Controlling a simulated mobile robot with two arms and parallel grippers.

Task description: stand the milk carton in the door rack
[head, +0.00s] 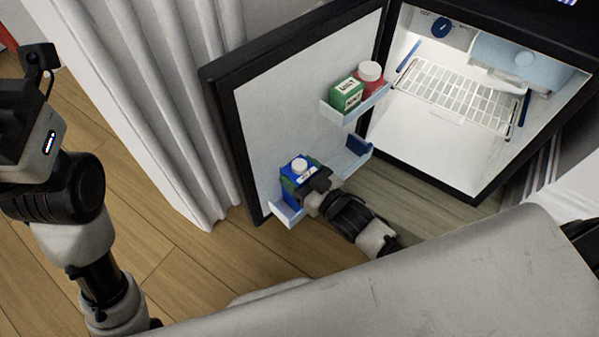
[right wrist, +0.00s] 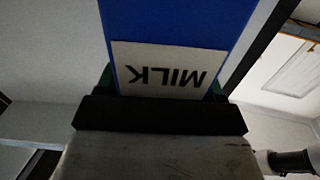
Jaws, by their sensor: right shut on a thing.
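The blue milk carton (head: 290,172) with a white cap is upright at the left end of the lower door rack (head: 286,214), close to the door's inner face. My right gripper (head: 306,183) is shut on it from the front right. In the right wrist view the carton (right wrist: 180,22) sits between the fingers, its MILK label facing the camera and reading upside down. The gripper and rack front hide its base, so I cannot tell whether it touches the rack floor. My left arm shows at the left of the head view, but its fingers are out of frame.
The fridge door (head: 262,110) stands open. The upper door rack (head: 350,112) holds a green box (head: 346,96) and a red jar (head: 369,80) with a white lid. The lower rack's right part looks empty. A wire shelf (head: 462,97) is inside the fridge. A white curtain (head: 190,90) hangs left of the door.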

